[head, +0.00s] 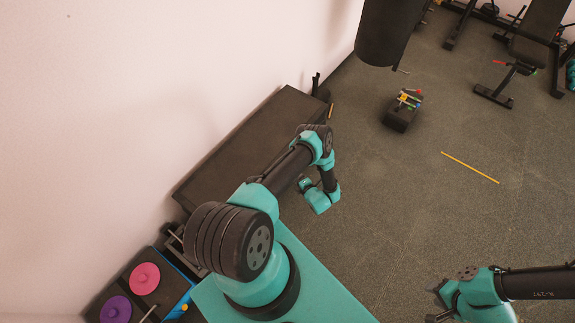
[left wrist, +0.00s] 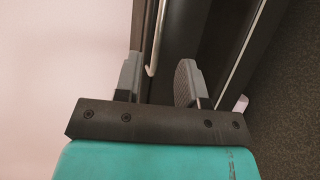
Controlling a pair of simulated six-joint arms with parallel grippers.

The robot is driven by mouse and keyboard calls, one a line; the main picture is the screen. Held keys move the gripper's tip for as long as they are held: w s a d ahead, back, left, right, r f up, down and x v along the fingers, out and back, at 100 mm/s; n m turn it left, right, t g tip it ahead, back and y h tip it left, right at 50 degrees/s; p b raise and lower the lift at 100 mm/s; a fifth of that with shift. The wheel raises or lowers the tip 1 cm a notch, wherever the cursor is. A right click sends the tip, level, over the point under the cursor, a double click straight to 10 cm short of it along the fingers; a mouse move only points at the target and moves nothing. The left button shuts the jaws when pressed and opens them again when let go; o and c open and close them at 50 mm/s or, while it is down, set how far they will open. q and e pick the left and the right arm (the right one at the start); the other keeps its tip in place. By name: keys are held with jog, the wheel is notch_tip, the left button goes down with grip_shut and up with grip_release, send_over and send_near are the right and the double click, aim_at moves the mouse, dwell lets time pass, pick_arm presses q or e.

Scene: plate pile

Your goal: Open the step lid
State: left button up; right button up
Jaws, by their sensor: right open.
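The step is a long, low black box whose dark lid (head: 245,140) lies flat and looks closed against the wall. My left arm reaches over the floor beside the step. My left gripper (left wrist: 158,78) is open, with its two grey fingers apart. A thin pale metal bar (left wrist: 155,38) runs down between the fingers, closer to the left one; I cannot tell whether they touch. In the head view the left fingertips are hard to make out. My right gripper (head: 436,302) is open and empty over the floor at the bottom right, far from the step.
A rack with a pink disc (head: 144,278) and a purple disc (head: 115,310) stands at the lower left. A black punching bag (head: 385,30) hangs at the top. A small dark box (head: 402,115) with colourful items and a yellow stick (head: 470,167) lie on the open floor.

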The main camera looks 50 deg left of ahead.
pick_arm(q)
jog(key=x, duration=0.9)
jog(key=shift+a, duration=0.1)
grip_shut()
